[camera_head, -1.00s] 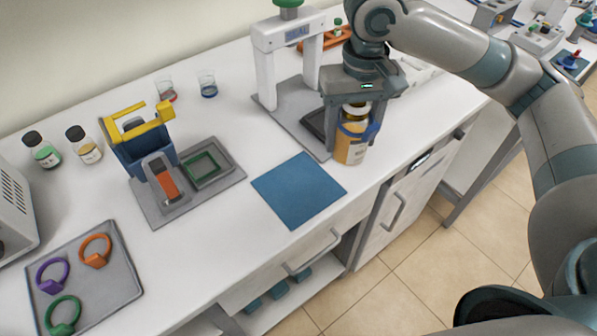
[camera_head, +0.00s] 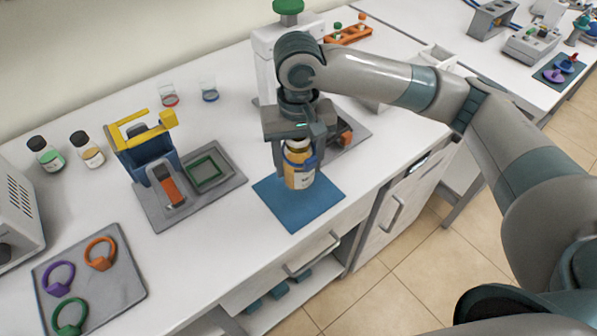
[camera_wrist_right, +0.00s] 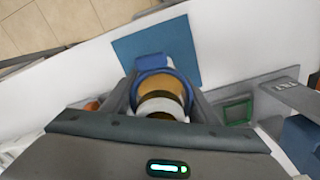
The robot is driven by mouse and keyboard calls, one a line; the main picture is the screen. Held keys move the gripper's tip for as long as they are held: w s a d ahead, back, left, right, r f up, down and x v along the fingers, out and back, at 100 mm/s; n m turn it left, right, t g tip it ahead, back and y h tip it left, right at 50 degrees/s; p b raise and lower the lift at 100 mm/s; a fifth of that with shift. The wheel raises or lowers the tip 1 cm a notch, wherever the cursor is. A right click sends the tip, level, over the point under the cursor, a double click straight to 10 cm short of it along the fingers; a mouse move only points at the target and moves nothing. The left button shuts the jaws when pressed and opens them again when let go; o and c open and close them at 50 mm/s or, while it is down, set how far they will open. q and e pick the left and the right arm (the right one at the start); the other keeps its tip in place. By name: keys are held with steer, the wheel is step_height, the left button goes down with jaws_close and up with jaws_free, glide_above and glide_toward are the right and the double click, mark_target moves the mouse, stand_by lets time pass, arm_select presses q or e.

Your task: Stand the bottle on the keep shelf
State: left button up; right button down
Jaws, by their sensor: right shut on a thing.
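The bottle (camera_head: 298,168) is amber with a white cap, a pale label and a blue ring around it. My right gripper (camera_head: 299,150) is shut on it from above and holds it upright over the blue mat (camera_head: 310,206). I cannot tell whether its base touches the mat. In the right wrist view the bottle (camera_wrist_right: 160,98) sits between the fingers of my right gripper (camera_wrist_right: 163,90), with the blue mat (camera_wrist_right: 130,50) beyond. A lower shelf (camera_head: 262,313) with blue pads shows in the open bay under the counter; I cannot tell whether it is the keep shelf. My left gripper is out of view.
A white press frame (camera_head: 264,70) stands behind the gripper. Left of the mat are a grey tray (camera_head: 232,184) with a blue yellow-handled holder (camera_head: 140,150), and a tray of coloured rings (camera_head: 125,285). Two small bottles (camera_head: 85,150) stand at the back left.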

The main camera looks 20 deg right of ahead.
mark_target(298, 172)
steer(key=shift+f+p, duration=0.45)
steer(key=shift+f, duration=1.55)
steer(key=c, duration=0.7)
jaws_free()
steer(key=shift+f, duration=0.15)
steer(key=shift+r, duration=0.55)
step_height(298, 172, up, 10)
steer(key=shift+r+b, duration=0.1)
steer(key=shift+b, duration=0.85)
steer(key=shift+r, duration=0.5)
steer(key=shift+o, duration=0.4)
